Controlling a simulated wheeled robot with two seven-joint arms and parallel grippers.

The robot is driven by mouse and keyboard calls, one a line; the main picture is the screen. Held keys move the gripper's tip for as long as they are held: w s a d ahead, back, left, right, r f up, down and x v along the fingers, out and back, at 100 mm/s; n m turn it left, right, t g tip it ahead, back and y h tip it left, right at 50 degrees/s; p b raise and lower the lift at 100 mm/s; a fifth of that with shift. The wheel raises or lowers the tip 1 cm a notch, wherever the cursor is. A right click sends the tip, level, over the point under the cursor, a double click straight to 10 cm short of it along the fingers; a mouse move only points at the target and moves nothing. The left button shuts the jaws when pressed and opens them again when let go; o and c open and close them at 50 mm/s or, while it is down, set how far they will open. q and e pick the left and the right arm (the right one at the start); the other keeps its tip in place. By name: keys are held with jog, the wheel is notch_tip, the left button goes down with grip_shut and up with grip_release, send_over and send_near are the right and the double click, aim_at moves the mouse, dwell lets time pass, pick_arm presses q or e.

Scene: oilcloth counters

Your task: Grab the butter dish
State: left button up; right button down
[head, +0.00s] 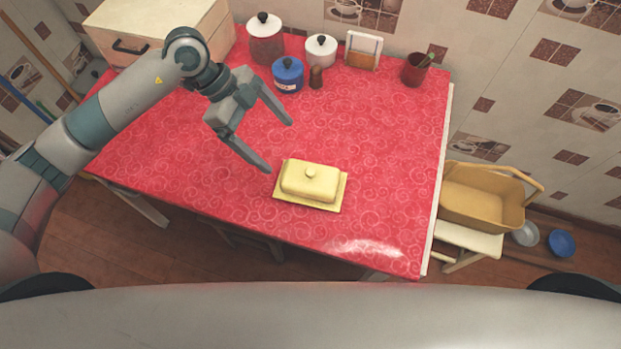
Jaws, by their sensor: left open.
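The butter dish (311,185) is pale yellow, with a domed lid, a round knob on top and a flat rectangular base. It sits upright near the front edge of the red table, right of the middle. My left gripper (280,146) is open and empty, its two fingers pointing right and down. It is above the table, up and to the left of the butter dish, and apart from it. My right gripper is not in the head view.
The red oilcloth table (370,130) is mostly clear around the dish. A yellow basket (482,197) stands right of the table.

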aim_at(309, 176)
pick_arm(q)
jog(key=p+x, duration=0.2)
jog(key=x, duration=0.7)
jog(key=shift+s+d+f+p, duration=0.15)
jog(key=shift+d+f+p, duration=0.1)
jog(key=shift+p, duration=0.15)
jog(key=shift+d+f, duration=0.2)
jog(key=shift+f, duration=0.2)
jog(key=shift+s+d+f+p, duration=0.15)
jog(key=shift+d+f+p, duration=0.2)
jog(key=shift+p, duration=0.15)
jog(key=p+x, duration=0.1)
jog(key=x, duration=0.2)
jog(key=shift+d, duration=0.1)
jog(key=shift+s+d+f, duration=0.1)
jog(key=shift+d+f, duration=0.1)
jog(key=shift+f, duration=0.35)
jog(key=c, duration=1.6)
